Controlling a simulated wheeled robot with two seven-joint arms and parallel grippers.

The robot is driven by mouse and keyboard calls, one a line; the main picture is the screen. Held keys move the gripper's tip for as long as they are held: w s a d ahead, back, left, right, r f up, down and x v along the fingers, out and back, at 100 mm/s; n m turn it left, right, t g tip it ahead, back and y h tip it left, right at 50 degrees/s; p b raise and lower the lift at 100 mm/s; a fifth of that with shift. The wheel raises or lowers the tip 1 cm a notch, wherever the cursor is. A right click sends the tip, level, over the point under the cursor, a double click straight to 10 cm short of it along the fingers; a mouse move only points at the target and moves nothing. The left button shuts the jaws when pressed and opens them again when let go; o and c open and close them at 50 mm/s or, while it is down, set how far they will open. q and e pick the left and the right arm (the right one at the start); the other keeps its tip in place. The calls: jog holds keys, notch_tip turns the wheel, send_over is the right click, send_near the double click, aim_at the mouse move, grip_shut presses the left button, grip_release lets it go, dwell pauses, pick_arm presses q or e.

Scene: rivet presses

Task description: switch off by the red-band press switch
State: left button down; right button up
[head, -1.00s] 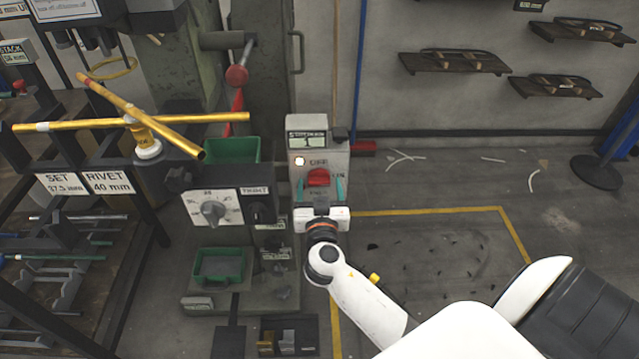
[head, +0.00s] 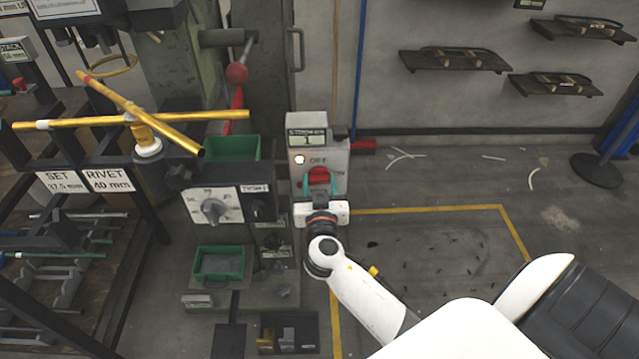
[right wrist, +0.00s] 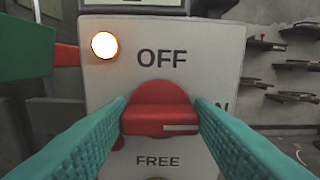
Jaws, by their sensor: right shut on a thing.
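The red rotary switch (head: 319,173) is on the grey-white control box (head: 336,160) below a display reading 1. In the right wrist view, the switch knob (right wrist: 160,108) has its white mark pointing right, towards a label of which only an N shows. OFF is printed above it and FREE below. A lamp (right wrist: 104,45) at the box's upper left is lit. My right gripper (head: 320,184) is shut on the knob, with one teal finger at each side. My left gripper is not in view.
A dial box (head: 213,207) and green trays (head: 219,264) stand left of the switch box. A lever with a red ball (head: 237,74) is above left. Crossed yellow bars (head: 90,121) stick out further left. Floor at right is mostly clear, with scraps.

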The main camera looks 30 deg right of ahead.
jog(key=shift+f+n, duration=0.1)
jog(key=shift+n, duration=0.7)
jog(key=shift+n+b, duration=0.3)
jog(key=shift+n, duration=0.6)
jog(key=n, duration=0.2)
jog(key=shift+a+n, duration=0.1)
jog(key=shift+n, duration=2.1)
jog(key=shift+n+p, duration=0.4)
jog(key=shift+n, duration=0.5)
jog(key=n+p, duration=0.1)
jog(key=n, duration=0.2)
jog(key=shift+w, duration=0.1)
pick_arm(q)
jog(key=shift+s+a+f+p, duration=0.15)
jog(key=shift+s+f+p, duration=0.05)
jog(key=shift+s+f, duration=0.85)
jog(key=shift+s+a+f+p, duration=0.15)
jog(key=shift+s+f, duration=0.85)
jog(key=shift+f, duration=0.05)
pick_arm(e)
jog(key=shift+f+n, duration=0.15)
jog(key=shift+n, duration=1.45)
